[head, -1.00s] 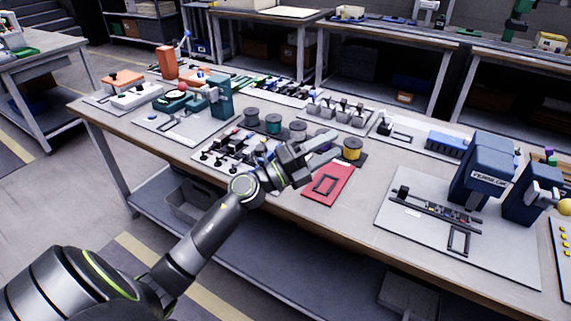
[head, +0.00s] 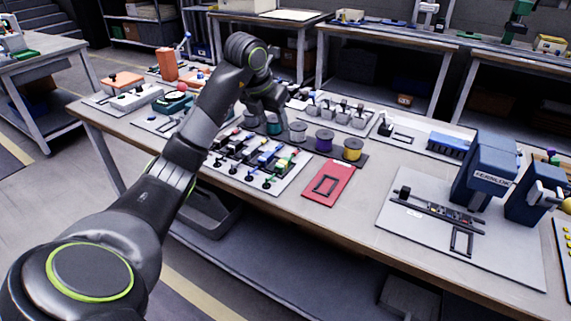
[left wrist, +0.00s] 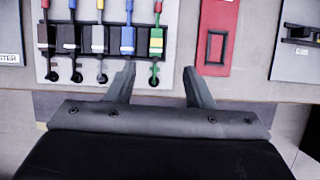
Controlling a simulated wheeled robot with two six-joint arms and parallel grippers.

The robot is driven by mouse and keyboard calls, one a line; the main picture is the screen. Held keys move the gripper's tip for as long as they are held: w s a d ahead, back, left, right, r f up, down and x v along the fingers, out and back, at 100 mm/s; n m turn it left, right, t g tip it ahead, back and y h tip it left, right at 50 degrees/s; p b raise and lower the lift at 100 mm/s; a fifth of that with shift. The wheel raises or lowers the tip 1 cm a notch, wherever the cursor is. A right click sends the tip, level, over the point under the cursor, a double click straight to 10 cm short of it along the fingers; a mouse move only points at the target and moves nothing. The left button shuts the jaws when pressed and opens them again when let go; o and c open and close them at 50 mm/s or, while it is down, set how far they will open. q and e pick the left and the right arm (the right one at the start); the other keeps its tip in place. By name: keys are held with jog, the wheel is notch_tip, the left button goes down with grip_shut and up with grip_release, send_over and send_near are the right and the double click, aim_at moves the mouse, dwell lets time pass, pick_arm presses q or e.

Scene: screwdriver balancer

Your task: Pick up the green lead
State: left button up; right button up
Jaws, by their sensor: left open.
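The green lead (left wrist: 157,42) is at the right end of a row of coloured leads on a pale board (left wrist: 178,60) in the left wrist view. In the head view the green lead (head: 268,184) is small, near the board's front right corner. My left gripper (left wrist: 159,68) is open and empty; the lead's lower end shows between its fingertips, nearer the left one. Their height above the board is unclear. In the head view the left gripper (head: 266,108) points down. My right gripper is out of view.
A blue lead (left wrist: 127,40) sits close left of the green one, with several more beyond. A red plate (head: 328,184) lies to the right. Spools (head: 323,140) stand behind the board. The table's front edge is near.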

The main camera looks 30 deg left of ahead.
pick_arm(q)
jog(key=b, duration=0.5)
send_near(285, 159)
jog(key=x, duration=0.2)
jog(key=shift+w+f+p, duration=0.2)
jog(key=shift+f+p, duration=0.05)
jog(key=shift+p, duration=0.05)
jog(key=shift+x, duration=3.1)
jog(key=shift+s+d, duration=0.1)
jog(key=shift+s, duration=0.05)
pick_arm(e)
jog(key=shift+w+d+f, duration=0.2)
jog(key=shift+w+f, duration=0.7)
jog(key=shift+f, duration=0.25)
pick_arm(q)
jog(key=c, duration=1)
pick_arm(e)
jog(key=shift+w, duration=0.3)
